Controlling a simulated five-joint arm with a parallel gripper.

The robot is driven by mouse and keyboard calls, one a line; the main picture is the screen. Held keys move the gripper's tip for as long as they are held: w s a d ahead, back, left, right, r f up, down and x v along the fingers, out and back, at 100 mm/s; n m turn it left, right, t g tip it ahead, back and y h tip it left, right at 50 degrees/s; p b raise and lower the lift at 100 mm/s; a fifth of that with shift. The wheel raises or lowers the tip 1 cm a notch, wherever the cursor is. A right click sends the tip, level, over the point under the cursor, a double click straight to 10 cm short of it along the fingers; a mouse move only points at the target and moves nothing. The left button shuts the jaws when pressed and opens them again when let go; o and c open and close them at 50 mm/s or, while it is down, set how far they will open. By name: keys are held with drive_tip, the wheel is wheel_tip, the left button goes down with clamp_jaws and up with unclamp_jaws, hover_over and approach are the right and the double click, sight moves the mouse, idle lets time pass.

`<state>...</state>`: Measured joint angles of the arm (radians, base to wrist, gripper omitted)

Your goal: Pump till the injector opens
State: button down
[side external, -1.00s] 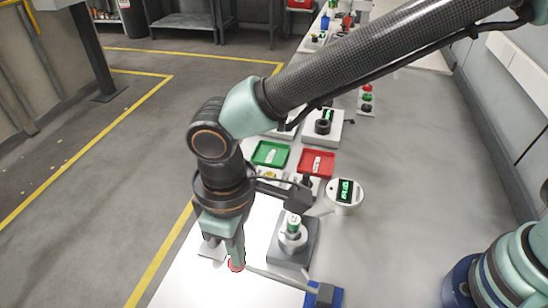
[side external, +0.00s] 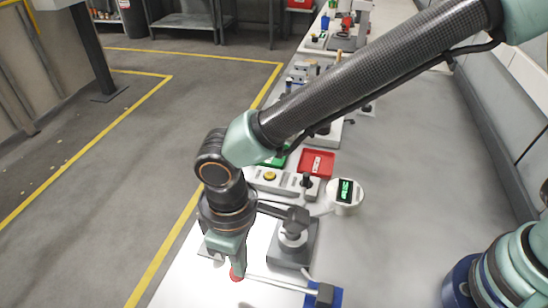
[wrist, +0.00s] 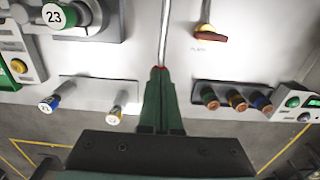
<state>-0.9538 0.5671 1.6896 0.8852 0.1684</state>
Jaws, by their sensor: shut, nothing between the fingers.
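The pump lever is a thin metal rod (side external: 275,284) with a red knob (side external: 237,274) at its left end, running to a blue base (side external: 338,297). My gripper (side external: 238,266) is shut and empty, its fingertips against the red knob from above. In the wrist view the shut fingers (wrist: 160,80) meet the rod's red end, with the rod (wrist: 165,35) running away from them. A grey stand (side external: 292,250), which looks like the injector holder, stands behind the lever, its top partly hidden by my wrist. The round white gauge (side external: 345,208) shows green digits too small to read.
A red tray (side external: 316,161) and a partly hidden green tray lie behind. A yellow button (side external: 269,176) sits near the stand. The wrist view shows a red-yellow knob (wrist: 209,33) and several coloured caps. The bench right of the gauge is clear.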

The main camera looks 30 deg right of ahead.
wheel_tip(320, 180, up, 10)
drive_tip(key=shift+r, duration=0.25)
idle(1.0)
idle(0.7)
drive_tip(key=w+d+r+m+t+y, duration=0.15)
drive_tip(key=w+d+r, duration=0.3)
drive_tip(key=d, duration=0.55)
drive_tip(key=s+d+r+m+t, duration=0.1)
drive_tip(key=d+m+t, duration=0.1)
drive_tip(key=d, duration=1.1)
drive_tip(key=s+d+m+t+h, duration=0.1)
drive_tip(key=d+m, duration=0.4)
drive_tip(key=d, duration=0.8)
drive_tip(key=shift+d+r+t, duration=0.3)
drive_tip(key=shift+r+t, duration=0.1)
drive_tip(key=shift+t, duration=0.15)
